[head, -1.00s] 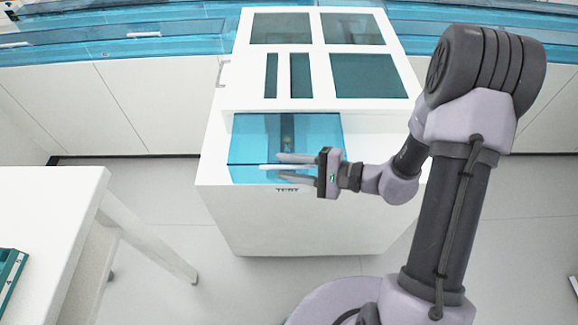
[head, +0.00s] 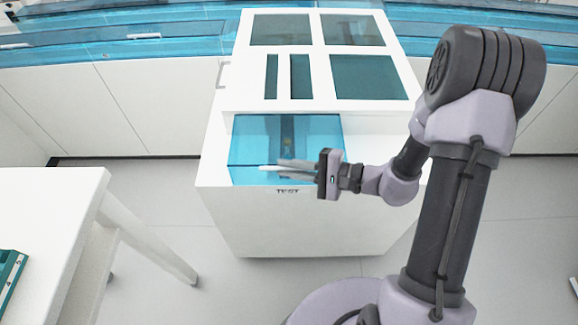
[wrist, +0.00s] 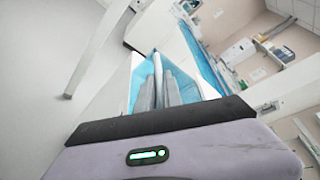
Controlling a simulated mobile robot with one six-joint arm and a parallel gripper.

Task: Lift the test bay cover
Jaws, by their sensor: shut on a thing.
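The test bay cover (head: 256,140) is a clear blue panel at the front of the white cabinet, above the word TEST. A pale handle bar (head: 270,168) runs along its front edge. My gripper (head: 285,166) comes in from the right and is shut on this handle. In the wrist view my gripper's fingers (wrist: 168,92) lie close beside the white handle (wrist: 157,75), with the blue cover (wrist: 142,80) around them. The cover looks down over the bay; a small dark and tan shape shows through it.
The white cabinet (head: 310,225) has a raised top with several dark teal windows behind the cover. A white table (head: 45,215) with a teal rack (head: 10,272) stands at the left. Blue-covered benches (head: 110,42) line the back. Floor is clear between table and cabinet.

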